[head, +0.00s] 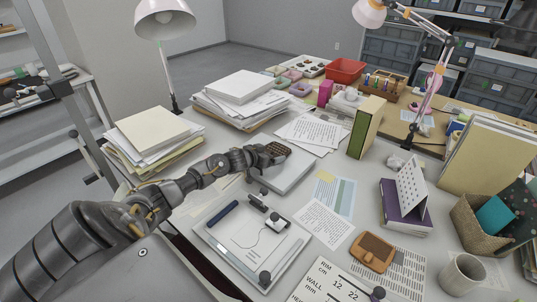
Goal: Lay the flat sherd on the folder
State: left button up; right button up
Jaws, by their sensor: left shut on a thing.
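My left gripper (273,158) reaches in from the left and is shut on a small brown piece with a dotted or gridded face, which looks like the flat sherd (277,149). The piece is held at the fingertips, over or beside the far end of a flat grey slab (291,178). I cannot tell whether it touches the slab or whether the slab is the folder. A cream folder-like cover (152,127) tops a paper stack at left. My right gripper is out of view.
A white board (233,257) with a blue pen and dark knobs lies in front of the arm. Paper stacks (240,88) stand behind. A green book (367,127) stands upright to the right. A mug (463,275) and a basket (480,228) are at far right.

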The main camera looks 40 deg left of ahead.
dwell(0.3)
pick_arm(q)
jog(key=o, duration=0.7)
jog(key=shift+f, duration=0.1)
jog(key=shift+s, duration=0.2)
jog(key=v, duration=1.2)
jog(key=shift+p, duration=0.4)
jog(key=shift+w, duration=0.1)
